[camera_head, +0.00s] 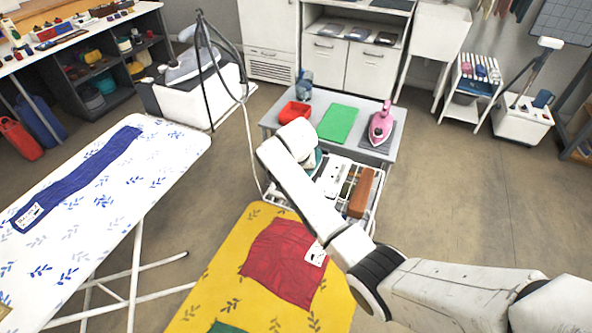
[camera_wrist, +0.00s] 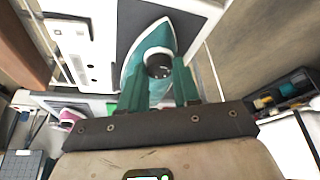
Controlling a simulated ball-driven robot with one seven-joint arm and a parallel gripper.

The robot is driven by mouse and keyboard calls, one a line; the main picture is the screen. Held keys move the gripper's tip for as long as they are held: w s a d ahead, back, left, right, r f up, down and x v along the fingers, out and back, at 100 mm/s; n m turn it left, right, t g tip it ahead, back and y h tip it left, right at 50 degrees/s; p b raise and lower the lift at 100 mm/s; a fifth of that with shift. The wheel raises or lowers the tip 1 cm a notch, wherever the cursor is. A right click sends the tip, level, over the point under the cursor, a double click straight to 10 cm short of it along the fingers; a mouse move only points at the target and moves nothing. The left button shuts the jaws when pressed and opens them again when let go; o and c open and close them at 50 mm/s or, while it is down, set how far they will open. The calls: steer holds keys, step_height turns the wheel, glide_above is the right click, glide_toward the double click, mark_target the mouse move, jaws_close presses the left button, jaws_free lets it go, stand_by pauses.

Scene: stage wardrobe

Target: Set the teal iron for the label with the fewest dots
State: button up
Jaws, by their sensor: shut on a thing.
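The teal iron (camera_wrist: 134,72) lies on a dark pad in the wrist view, with a dark round dial (camera_wrist: 158,62) on top. My gripper (camera_wrist: 157,72) is over the iron, its two green fingers shut on the dial from both sides. In the head view my arm hides most of the iron and the fingers. A navy cloth (camera_head: 85,172) with a white label (camera_head: 30,215) lies on the white ironing board. A red cloth (camera_head: 283,260) with a white label (camera_head: 316,254) lies on the yellow board. The dots on these labels are too small to count.
A pink iron (camera_head: 381,125) stands on a pad on the grey table (camera_head: 270,122), near a green mat (camera_head: 337,123) and a red tray (camera_head: 295,111). A brown block (camera_head: 361,192) lies on the cart by my arm. A green cloth (camera_head: 226,327) shows at the bottom edge.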

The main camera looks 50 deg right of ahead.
steer(key=m, duration=0.1)
steer(key=m+g, duration=0.1)
steer(key=m, duration=0.1)
steer(key=m+h+b, duration=0.1)
steer(key=m, duration=0.1)
steer(key=shift+w+a+f+g, duration=0.1)
steer(key=shift+w+a+g, duration=0.15)
steer(key=shift+g, duration=0.15)
steer(key=m+g+b, duration=0.1)
steer(key=m, duration=0.1)
steer(key=m+g+b, duration=0.1)
steer(key=m+b, duration=0.1)
steer(key=m, duration=0.1)
steer(key=shift+w+d, duration=0.1)
steer(key=shift+w, duration=0.05)
steer(key=o, duration=1.1)
steer(key=shift+r, duration=0.2)
steer(key=b+v, duration=0.1)
steer(key=v, duration=0.9)
steer(key=shift+a+r, duration=0.25)
